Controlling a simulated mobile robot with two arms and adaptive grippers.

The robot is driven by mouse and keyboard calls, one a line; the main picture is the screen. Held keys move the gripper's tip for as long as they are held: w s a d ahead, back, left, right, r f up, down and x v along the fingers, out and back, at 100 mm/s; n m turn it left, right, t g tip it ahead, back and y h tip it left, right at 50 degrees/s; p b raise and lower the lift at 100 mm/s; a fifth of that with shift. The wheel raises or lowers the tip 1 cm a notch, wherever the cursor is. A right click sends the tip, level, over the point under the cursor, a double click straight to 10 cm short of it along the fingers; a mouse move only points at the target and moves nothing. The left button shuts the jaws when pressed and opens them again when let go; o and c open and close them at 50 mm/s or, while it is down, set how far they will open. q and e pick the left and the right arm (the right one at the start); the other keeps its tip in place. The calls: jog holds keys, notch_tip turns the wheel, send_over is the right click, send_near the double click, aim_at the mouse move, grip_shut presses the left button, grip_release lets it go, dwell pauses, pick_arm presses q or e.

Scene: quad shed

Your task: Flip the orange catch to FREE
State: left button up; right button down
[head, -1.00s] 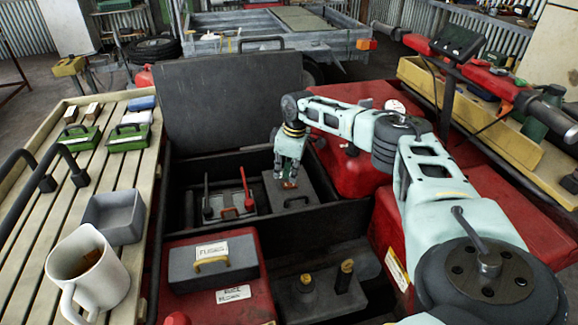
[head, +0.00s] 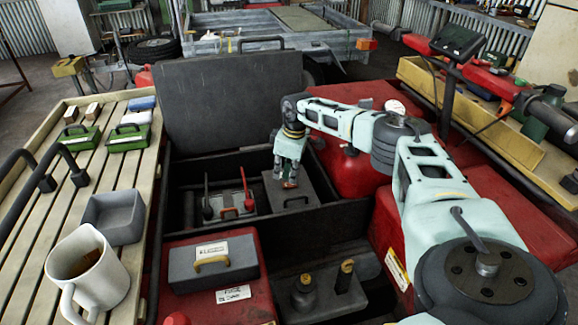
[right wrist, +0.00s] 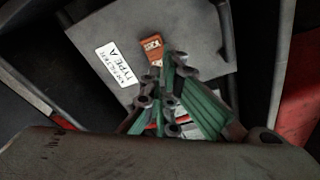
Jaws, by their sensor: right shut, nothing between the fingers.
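The orange catch (right wrist: 152,47) sits on the face of a dark grey box (right wrist: 192,35) with a white label that reads TYPE A. In the head view the catch is mostly hidden, and the box (head: 313,200) stands in the black open chest. My right gripper (head: 288,180) points down over this box. In the right wrist view its green fingers (right wrist: 166,92) are together and empty, with their tips close to the catch. I cannot tell whether they touch it. My left gripper is not in view.
A battery-like unit (head: 229,204) with red and dark posts stands left of the box. The chest's lid (head: 230,100) is raised behind. A slatted bench (head: 40,215) with a white mug (head: 92,275) is at left.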

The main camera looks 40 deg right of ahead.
aim_at(286, 184)
jog(key=shift+s+f+b, duration=0.1)
jog(key=shift+f+b, duration=0.3)
jog(key=shift+f, duration=0.7)
dwell(0.9)
jog(key=shift+r+p, duration=0.9)
jog(key=shift+p, duration=0.3)
notch_tip(286, 184, up, 5)
jog(key=p, duration=0.6)
jog(key=shift+r, duration=0.15)
